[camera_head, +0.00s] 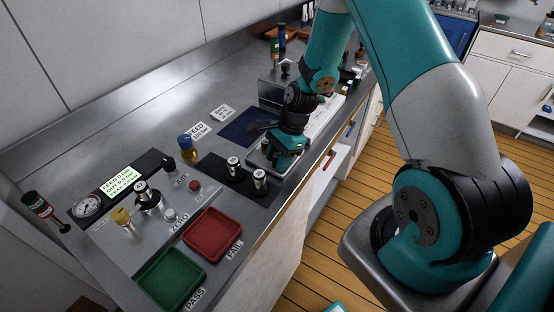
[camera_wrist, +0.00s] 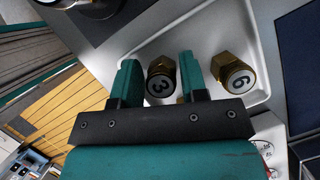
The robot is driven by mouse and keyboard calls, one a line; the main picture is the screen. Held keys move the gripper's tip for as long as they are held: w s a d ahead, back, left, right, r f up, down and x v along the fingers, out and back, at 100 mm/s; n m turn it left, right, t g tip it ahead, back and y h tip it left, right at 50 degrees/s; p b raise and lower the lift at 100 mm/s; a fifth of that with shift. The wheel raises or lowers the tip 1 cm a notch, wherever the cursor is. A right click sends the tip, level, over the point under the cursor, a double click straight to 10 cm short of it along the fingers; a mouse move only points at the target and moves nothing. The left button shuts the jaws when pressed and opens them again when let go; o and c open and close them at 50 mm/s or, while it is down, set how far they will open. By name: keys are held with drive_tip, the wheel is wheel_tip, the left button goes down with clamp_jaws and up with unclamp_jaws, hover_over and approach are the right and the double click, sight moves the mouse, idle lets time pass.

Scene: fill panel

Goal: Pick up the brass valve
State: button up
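In the wrist view, a brass valve marked 3 (camera_wrist: 160,84) sits in a pale metal tray (camera_wrist: 205,28), between the two teal fingers of my gripper (camera_wrist: 158,62). The fingers are apart, with narrow gaps beside the valve; I cannot tell whether either touches it. A second brass valve marked 6 (camera_wrist: 232,74) stands in the tray to the right, outside the fingers.
A black plate (camera_head: 262,196) with two metal cylinders (camera_head: 234,165) lies left of the tray. A blue-capped bottle (camera_head: 187,148), red FAIL tray (camera_head: 213,236) and green PASS tray (camera_head: 171,281) are also on the bench. A dark blue mat (camera_head: 240,130) lies behind.

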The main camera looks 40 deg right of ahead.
drive_tip(key=c, duration=0.7)
drive_tip(key=shift+o, duration=0.2)
drive_tip(key=shift+r, duration=0.1)
